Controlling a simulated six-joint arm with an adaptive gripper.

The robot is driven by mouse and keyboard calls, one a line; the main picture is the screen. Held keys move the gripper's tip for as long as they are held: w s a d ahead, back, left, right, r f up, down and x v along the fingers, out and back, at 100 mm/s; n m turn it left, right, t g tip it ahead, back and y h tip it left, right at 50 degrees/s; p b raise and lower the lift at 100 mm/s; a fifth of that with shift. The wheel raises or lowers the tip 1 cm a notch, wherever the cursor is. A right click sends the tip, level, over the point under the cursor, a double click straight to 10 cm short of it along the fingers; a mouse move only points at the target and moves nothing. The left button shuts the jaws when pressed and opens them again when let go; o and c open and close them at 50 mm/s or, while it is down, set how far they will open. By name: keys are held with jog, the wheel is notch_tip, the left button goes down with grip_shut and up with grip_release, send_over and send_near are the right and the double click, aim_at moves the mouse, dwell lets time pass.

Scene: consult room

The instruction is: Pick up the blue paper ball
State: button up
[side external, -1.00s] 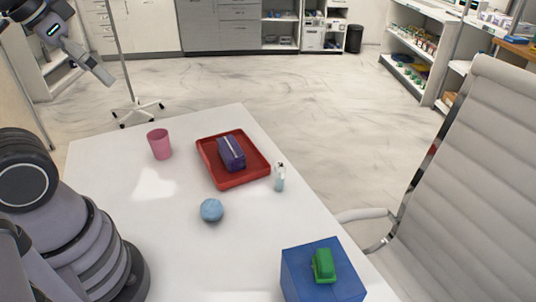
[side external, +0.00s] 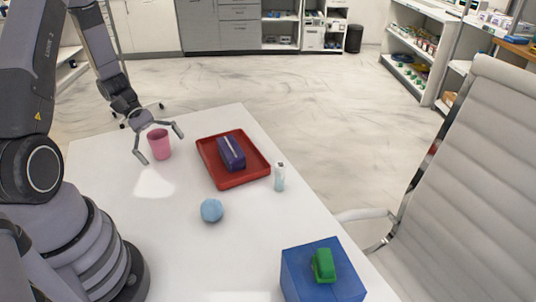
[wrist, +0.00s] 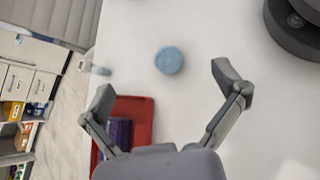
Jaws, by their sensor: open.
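The blue paper ball (side external: 212,210) lies on the white table (side external: 160,230), in front of the red tray. In the wrist view the ball (wrist: 169,61) shows beyond my fingertips, between their lines. My gripper (side external: 161,143) is open and empty. In the side view it is above the table's far left part, around or in front of the pink cup, and well apart from the ball. In the wrist view my gripper (wrist: 168,85) has its two fingers spread wide.
A pink cup (side external: 159,150) stands near my gripper. A red tray (side external: 247,179) holds a purple box (side external: 231,153). A small bottle (side external: 279,177) stands at the tray's right. A blue box (side external: 318,279) with a green item (side external: 323,265) on top is at the front right. The table around the ball is clear.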

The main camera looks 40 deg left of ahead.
aim_at(200, 207)
jog(key=f+n+t, duration=0.1)
jog(key=f+n, duration=0.1)
jog(key=f, duration=0.2)
jog(key=s+a+f+n+t+h, duration=0.1)
jog(key=f+n+t, duration=0.1)
jog(key=f+n, duration=0.1)
jog(key=s+f+n+t, duration=0.1)
jog(key=f+n, duration=0.1)
jog(key=f, duration=0.2)
jog(key=shift+s+a+f+n+t+h, duration=0.15)
jog(key=shift+a+f+n+t+h, duration=0.15)
jog(key=shift+n, duration=0.1)
jog(key=shift+d+f, duration=0.25)
jog(key=x, duration=0.7)
jog(key=shift+w+d, duration=0.1)
jog(key=shift+w, duration=0.1)
jog(key=shift+w+x, duration=0.15)
jog(key=shift+x, duration=1.35)
jog(key=shift+w+x, duration=0.15)
jog(key=shift+x, duration=1.3)
jog(key=shift+r, duration=0.15)
jog(key=c, duration=0.8)
